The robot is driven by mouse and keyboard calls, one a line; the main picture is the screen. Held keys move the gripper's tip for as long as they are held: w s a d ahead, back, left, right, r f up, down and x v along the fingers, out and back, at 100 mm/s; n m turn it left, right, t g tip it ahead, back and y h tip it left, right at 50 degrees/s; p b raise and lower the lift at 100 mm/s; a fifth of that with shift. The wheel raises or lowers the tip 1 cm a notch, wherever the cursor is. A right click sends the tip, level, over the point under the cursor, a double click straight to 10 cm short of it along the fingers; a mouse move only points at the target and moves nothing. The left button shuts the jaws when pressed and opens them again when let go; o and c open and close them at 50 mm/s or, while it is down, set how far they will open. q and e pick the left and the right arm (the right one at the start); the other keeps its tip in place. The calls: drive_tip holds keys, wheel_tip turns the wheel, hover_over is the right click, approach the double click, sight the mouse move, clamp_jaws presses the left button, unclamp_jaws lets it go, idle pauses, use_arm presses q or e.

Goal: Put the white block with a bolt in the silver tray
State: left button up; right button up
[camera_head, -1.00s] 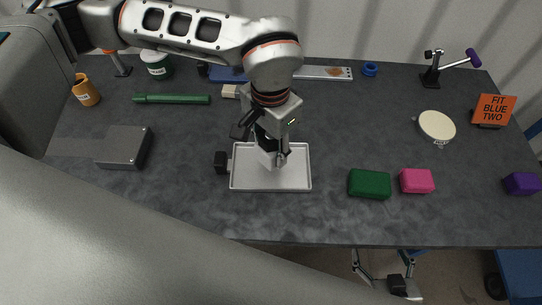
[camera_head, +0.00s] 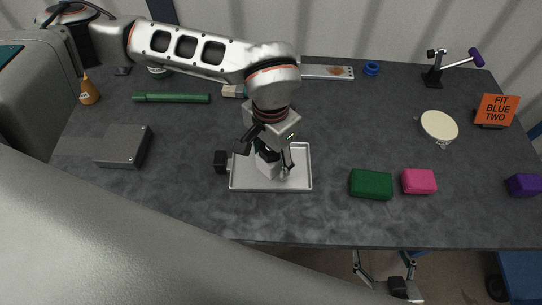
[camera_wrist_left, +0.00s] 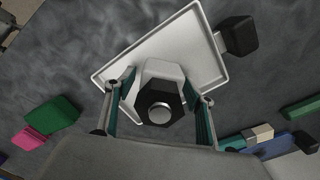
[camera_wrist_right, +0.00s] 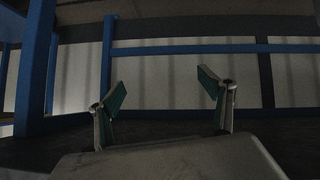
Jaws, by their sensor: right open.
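The white block with a bolt (camera_head: 266,167) is in the silver tray (camera_head: 300,182), mostly covered by my left gripper in the head view. In the left wrist view the block (camera_wrist_left: 152,72) shows its dark nut and round silver bolt end (camera_wrist_left: 159,113) toward the camera, with the tray (camera_wrist_left: 120,62) behind it. My left gripper (camera_wrist_left: 158,100) is open, its fingers on either side of the block with gaps visible. It is over the tray in the head view (camera_head: 272,165). My right gripper (camera_wrist_right: 165,90) is open and empty, below the table's front edge (camera_head: 385,262).
A black knob (camera_head: 221,162) is at the tray's left side. A green block (camera_head: 371,184) and pink block (camera_head: 419,181) lie to the right. A grey box (camera_head: 124,146) and a green tube (camera_head: 171,98) lie to the left. The front table strip is clear.

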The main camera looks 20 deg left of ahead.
use_arm(q)
wheel_tip(320, 180, up, 12)
drive_tip(key=shift+r+p, duration=0.15)
drive_tip(key=shift+p, duration=0.6)
idle(0.3)
